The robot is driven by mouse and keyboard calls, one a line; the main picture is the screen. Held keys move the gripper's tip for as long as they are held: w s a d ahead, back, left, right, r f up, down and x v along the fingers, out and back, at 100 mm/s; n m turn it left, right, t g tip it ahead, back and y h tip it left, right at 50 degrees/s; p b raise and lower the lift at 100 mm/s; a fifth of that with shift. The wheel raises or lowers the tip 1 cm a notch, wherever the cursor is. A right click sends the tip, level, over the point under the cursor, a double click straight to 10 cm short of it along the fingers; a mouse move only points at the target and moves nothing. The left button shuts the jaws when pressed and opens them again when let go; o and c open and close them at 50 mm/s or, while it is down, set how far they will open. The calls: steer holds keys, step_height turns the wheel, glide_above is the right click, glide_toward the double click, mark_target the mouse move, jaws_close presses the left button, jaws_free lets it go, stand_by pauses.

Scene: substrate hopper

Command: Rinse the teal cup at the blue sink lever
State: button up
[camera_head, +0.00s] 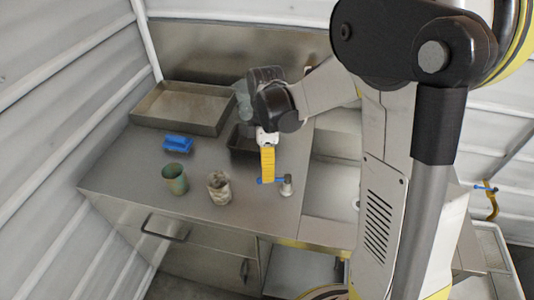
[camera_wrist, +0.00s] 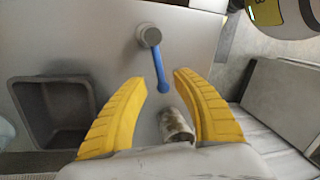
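The teal cup (camera_head: 175,178) stands upright on the steel counter near its left front, well left of my gripper. It is not seen for sure in the wrist view. The blue sink lever (camera_wrist: 157,70) sticks out from a short grey post (camera_wrist: 150,36); in the head view the post (camera_head: 287,186) stands by the sink's left edge. My gripper (camera_wrist: 157,78) is open, pointing down, with the lever's free end between its yellow fingers in the wrist view. Whether they touch cannot be told. In the head view my gripper (camera_head: 267,178) partly hides the lever.
A stained whitish cup (camera_head: 219,188) stands between the teal cup and the lever. A blue block-like item (camera_head: 177,143), a shallow metal tray (camera_head: 148,119) and a dark bin (camera_head: 240,157) lie behind. The sink basin (camera_head: 334,185) is right. A yellow pipe with a blue handle (camera_head: 486,188) is far right.

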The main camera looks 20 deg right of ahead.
step_height(320, 180, up, 9)
steer(key=w, duration=0.1)
steer(key=shift+w+d+r, duration=0.15)
steer(key=shift+w+d, duration=0.15)
steer(key=shift+w, duration=0.05)
